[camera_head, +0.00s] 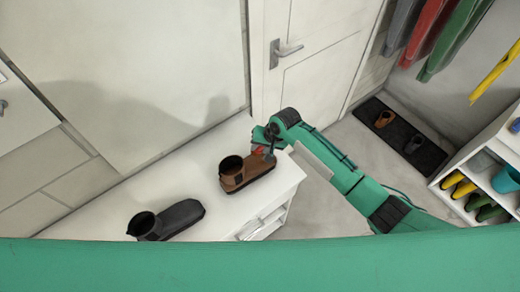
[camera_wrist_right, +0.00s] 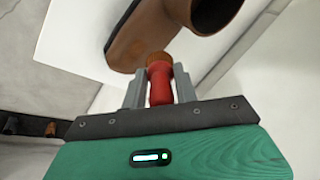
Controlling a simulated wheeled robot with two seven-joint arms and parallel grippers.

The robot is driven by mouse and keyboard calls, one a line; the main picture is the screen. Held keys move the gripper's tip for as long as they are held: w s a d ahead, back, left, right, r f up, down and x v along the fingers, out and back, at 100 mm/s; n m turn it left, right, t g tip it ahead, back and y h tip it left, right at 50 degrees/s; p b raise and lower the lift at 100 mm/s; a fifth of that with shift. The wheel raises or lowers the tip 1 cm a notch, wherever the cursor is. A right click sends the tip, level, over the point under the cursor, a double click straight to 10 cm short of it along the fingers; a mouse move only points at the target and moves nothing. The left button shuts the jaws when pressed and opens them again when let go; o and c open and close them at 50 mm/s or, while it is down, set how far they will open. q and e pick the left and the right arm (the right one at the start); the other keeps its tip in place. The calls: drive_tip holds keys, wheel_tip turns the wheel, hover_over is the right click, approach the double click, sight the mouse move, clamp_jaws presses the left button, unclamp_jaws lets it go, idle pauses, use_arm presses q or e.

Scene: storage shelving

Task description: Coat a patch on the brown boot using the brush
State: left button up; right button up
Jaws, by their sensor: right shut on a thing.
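In the right wrist view the boot (camera_wrist_right: 145,38) fills the upper middle, sole edge and shaft showing. My right gripper (camera_head: 268,151) is over the toe end of the boot. In the wrist view its jaws are shut on the red handle of the brush (camera_wrist_right: 160,86). The brush's brown far end overlaps the boot's toe in that view; I cannot tell if it touches. My left gripper is not in view.
A door with a handle (camera_head: 286,50) is behind. At right are a dark mat (camera_head: 400,135) with shoes, hanging clothes (camera_head: 432,35) and a shoe rack (camera_head: 448,172).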

drive_tip(key=shift+r, duration=0.1)
drive_tip(key=shift+w+d+r, duration=0.1)
drive_tip(key=shift+d+r, duration=0.05)
drive_tip(key=shift+r, duration=0.55)
drive_tip(key=shift+w+d+r, duration=0.1)
drive_tip(key=shift+d+r, duration=0.05)
drive_tip(key=shift+r, duration=0.5)
drive_tip(key=s+a, duration=0.1)
drive_tip(key=a+f+t+h, duration=0.1)
drive_tip(key=shift+s+a+f+h, duration=0.1)
drive_tip(key=shift+s+a+h, duration=0.2)
drive_tip(key=shift+s, duration=0.05)
drive_tip(key=shift+d, duration=0.1)
